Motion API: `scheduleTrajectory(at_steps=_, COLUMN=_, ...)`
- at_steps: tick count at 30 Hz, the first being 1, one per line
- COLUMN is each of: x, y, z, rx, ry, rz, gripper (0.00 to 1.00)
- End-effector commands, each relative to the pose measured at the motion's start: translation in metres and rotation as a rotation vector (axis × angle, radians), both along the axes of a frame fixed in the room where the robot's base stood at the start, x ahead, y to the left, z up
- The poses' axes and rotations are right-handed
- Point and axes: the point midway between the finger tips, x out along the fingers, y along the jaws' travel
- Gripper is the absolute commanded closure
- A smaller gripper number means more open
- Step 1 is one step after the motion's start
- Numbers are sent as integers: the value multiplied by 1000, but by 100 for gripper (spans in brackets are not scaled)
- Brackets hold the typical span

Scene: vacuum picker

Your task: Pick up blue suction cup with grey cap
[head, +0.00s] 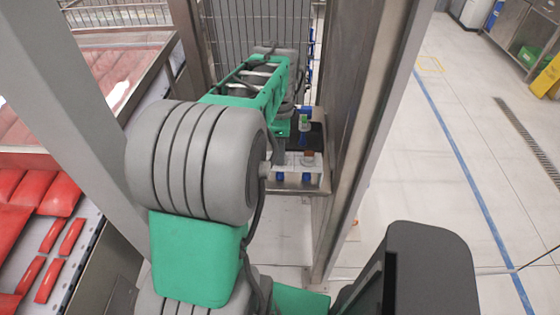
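A small rack or shelf (318,186) stands beyond my green and grey arm, between metal posts. Small blue parts (306,178) show at its front edge, and one of them sits partly behind my arm. They look like suction cups, but they are too small to tell which has a grey cap. A piece with a reddish-brown top (309,157) stands on the rack, and one with a green top (304,122) stands farther back. My arm reaches towards the rack and covers its left side. My gripper cannot be made out behind the arm links.
A metal post (365,130) rises close to the rack's right side. A wire mesh panel (252,25) stands behind. Red pieces (40,190) lie in the machine at left. The floor (450,140) at right is open, with a blue line on it.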

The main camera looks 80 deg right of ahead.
Motion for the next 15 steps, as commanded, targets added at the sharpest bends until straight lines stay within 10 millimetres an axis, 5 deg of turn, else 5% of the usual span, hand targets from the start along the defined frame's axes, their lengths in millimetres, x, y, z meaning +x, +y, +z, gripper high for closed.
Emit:
scheduleTrajectory(at_steps=3, x=0, y=0, z=0, rx=-1, ry=0, rz=1, gripper=60)
scheduleTrajectory(at_steps=15, x=0, y=0, z=0, rx=-1, ry=0, rz=1, gripper=93)
